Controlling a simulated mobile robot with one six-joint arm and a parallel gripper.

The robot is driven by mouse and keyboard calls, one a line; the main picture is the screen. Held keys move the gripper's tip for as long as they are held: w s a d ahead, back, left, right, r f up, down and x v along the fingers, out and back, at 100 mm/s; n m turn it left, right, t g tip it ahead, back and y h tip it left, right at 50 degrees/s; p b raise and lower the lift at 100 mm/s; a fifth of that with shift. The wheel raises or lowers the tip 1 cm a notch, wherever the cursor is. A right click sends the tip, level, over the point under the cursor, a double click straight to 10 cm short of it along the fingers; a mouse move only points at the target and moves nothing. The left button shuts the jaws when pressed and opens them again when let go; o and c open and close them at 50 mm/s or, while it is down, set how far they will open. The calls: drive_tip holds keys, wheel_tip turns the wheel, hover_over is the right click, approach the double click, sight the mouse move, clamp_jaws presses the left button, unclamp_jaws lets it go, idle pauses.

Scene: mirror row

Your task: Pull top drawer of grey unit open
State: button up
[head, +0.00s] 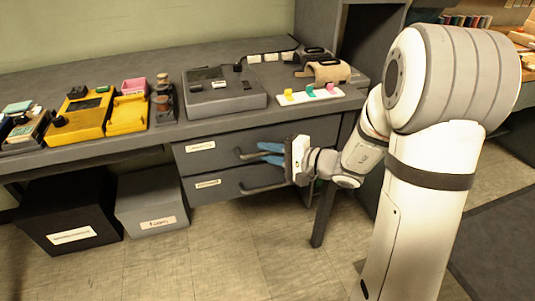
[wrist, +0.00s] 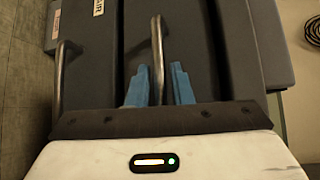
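The grey unit has a top drawer (head: 215,147) and a lower drawer (head: 212,187), each with a bar handle and a white label. Both fronts look closed in the head view. My gripper (head: 271,153) has blue fingers and is at the right part of the top drawer's handle (head: 248,155). In the wrist view my gripper (wrist: 159,85) is open, with the top handle (wrist: 157,45) running between the fingers. The handle lies closer to the left finger, with a gap to the right one. The lower handle (wrist: 67,75) is left of the fingers.
A dark bin (head: 65,205) and a grey bin (head: 150,200) stand on the floor left of the drawers. The floor before the drawers is clear.

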drive_tip(key=shift+a, duration=0.2)
drive_tip(key=shift+c, duration=0.2)
clamp_jaws()
